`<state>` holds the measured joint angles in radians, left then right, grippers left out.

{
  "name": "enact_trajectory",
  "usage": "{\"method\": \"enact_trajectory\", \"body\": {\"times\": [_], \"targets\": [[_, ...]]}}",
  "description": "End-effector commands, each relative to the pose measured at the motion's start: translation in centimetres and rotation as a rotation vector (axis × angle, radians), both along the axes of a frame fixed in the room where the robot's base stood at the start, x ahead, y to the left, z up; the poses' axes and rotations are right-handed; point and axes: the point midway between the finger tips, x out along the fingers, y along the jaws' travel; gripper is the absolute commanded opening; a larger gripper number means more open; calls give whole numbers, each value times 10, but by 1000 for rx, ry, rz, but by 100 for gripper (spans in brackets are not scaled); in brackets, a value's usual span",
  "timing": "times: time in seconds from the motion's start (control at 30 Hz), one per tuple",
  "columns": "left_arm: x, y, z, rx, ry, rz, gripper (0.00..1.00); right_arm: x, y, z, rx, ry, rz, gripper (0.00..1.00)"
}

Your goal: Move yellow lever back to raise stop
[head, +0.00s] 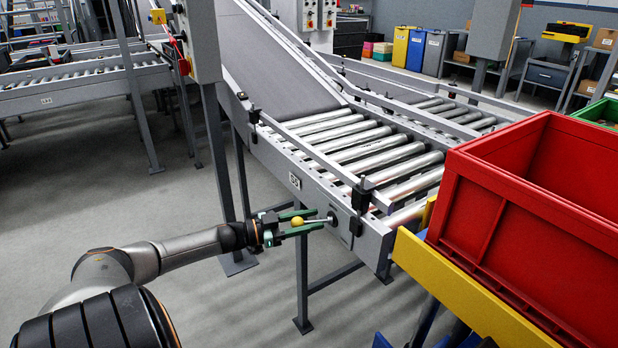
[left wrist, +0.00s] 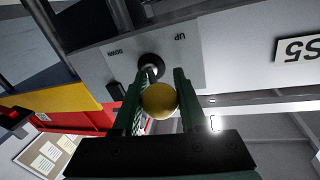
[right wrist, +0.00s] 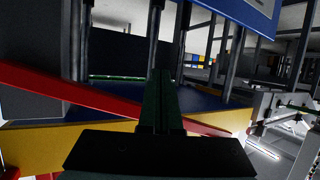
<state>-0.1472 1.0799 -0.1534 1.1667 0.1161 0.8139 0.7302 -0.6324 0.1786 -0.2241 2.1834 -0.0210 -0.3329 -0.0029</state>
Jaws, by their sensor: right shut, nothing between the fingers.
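The yellow lever's round knob (head: 297,221) sticks out on a thin metal rod from a black pivot (head: 332,218) on the conveyor's side frame. My left gripper (head: 312,221) has its green fingers on both sides of the knob, which fills the gap. In the left wrist view the knob (left wrist: 159,101) lies between the fingers, in front of a grey plate (left wrist: 188,65) marked UP and DOWN. My right gripper (right wrist: 161,75) is shut and empty, away from the lever. I cannot make out the stop.
The roller conveyor (head: 375,150) runs just beyond the lever. A red crate (head: 510,220) stands on a yellow-edged support (head: 465,295) to the right. A conveyor leg (head: 302,285) stands below the lever. Open grey floor (head: 190,200) lies to the left.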

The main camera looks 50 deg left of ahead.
Motion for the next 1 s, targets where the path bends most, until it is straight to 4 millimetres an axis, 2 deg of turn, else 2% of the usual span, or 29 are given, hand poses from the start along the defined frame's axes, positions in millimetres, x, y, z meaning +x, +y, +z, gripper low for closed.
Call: {"method": "enact_trajectory", "body": {"times": [0.03, 0.27, 0.63, 0.87, 1.0], "targets": [[1, 0, 1, -1, -3, 0, 46, 0, 0, 0, 0, 0, 0, 0], [0, 0, 1, 0, -1, 1, 71, 0, 0, 0, 0, 0, 0, 0], [-5, 2, 0, 1, 2, 0, 71, -1, 0, -1, 2, 17, -1, 0], [-26, 11, 1, 0, 3, 2, 71, -30, 2, -48, 2, 226, -9, 0], [-44, 18, 1, 1, 3, 2, 71, -54, 4, -74, 2, 360, -12, 0]]}}
